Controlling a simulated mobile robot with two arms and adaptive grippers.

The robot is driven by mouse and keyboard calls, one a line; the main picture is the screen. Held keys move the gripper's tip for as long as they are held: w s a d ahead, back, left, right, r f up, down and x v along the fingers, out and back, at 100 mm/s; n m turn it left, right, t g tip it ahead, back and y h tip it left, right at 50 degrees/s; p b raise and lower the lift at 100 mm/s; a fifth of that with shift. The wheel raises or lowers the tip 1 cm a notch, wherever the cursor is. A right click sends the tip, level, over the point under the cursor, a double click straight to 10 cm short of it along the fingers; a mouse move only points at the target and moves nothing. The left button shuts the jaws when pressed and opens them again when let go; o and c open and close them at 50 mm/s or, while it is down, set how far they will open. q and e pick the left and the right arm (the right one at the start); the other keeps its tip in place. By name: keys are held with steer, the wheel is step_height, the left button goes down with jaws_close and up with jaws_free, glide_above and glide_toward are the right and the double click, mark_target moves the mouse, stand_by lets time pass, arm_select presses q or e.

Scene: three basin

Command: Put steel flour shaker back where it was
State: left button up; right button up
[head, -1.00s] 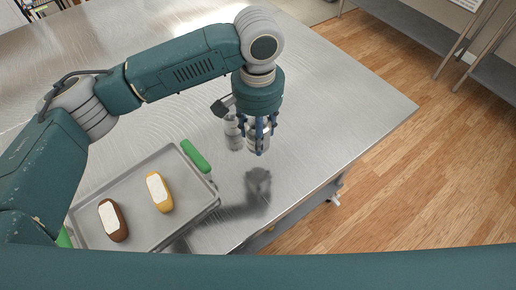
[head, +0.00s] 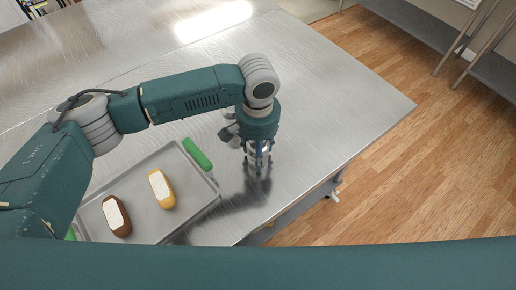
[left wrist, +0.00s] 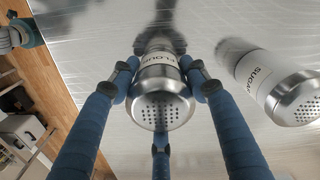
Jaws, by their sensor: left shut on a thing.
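My left gripper (head: 257,163) points down over the steel table, with its blue fingers closed around the steel flour shaker (left wrist: 161,92). In the left wrist view its perforated lid faces the camera, and part of its label reads "LOUR". In the head view the fingers hide most of it, and I cannot tell whether its base touches the table. A steel sugar shaker (left wrist: 275,84) stands to its right in the left wrist view, apart from it. In the head view the sugar shaker is largely hidden by my wrist. My right gripper is not in view.
A metal tray (head: 185,221) with green handles lies left of the gripper. It holds a brown oblong item (head: 117,216) and a yellow one (head: 161,188), both with white tops. The steel table (head: 325,105) is clear behind and right; its edge drops to a wooden floor.

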arm_select(q)
steer(key=o, duration=1.2)
step_height(320, 180, up, 11)
steer(key=b, duration=0.3)
steer(key=shift+f, duration=0.1)
steer(key=shift+r, duration=0.75)
